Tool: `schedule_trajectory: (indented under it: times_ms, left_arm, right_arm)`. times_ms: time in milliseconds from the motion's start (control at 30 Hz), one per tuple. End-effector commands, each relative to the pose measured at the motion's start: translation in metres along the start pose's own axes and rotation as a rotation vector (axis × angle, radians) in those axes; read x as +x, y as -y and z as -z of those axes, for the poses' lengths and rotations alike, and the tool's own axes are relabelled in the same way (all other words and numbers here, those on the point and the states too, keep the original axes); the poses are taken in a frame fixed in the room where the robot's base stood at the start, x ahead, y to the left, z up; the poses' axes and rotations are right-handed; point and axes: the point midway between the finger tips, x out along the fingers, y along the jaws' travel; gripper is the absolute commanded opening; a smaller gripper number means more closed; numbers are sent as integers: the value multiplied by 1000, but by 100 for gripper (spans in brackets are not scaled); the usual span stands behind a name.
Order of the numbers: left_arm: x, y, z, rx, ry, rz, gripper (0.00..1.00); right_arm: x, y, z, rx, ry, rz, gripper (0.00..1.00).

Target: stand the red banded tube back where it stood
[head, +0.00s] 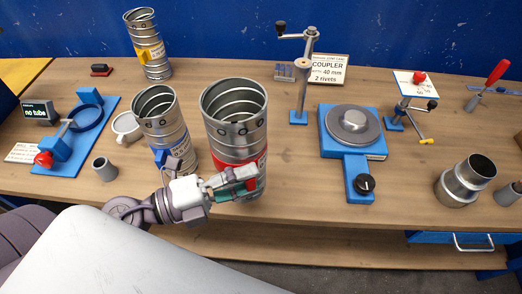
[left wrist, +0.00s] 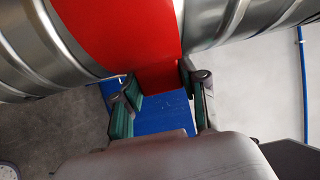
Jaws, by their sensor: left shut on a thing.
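The red banded tube (head: 233,118) is a ribbed metal cylinder, upright, with a red band (head: 228,158) around its lower middle. It appears over the front part of the bench. My left gripper (head: 240,182) is shut on it at the band, from the front. In the left wrist view, the red band (left wrist: 125,35) lies at the fingertips of my left gripper (left wrist: 160,88). The tube's foot is partly hidden behind the gripper, so I cannot tell whether it touches the bench. My right gripper is not in view.
A blue banded tube (head: 162,125) stands close on the left, and a yellow banded tube (head: 149,45) stands behind. A blue turntable device (head: 352,145) and a crank post (head: 300,90) are to the right. Bench (head: 290,205) is clear between tube and turntable.

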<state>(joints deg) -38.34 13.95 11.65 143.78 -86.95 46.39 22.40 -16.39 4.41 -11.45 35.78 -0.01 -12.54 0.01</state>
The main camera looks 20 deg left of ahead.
Motion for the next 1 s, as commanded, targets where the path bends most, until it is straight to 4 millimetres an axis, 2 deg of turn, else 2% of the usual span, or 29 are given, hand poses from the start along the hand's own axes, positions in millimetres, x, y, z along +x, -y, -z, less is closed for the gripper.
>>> schedule_trajectory:
  times_ms: [133,433,567,633,800,1000]
  left_arm:
    - [5,-10,-7,9,1,4,0]
    - [26,-38,-43,13,3,6,0]
    - [37,-51,-62,10,3,7,0]
    - [44,-49,-74,1,4,4,0]
    - [56,-63,-94,1,3,3,0]
    - [60,-76,-100,0,2,2,0]
  right_arm:
    - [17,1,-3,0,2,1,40]
    - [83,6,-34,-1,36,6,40]
    - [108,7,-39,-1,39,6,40]
    - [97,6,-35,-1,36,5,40]
    - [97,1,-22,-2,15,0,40]
    - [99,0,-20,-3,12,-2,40]
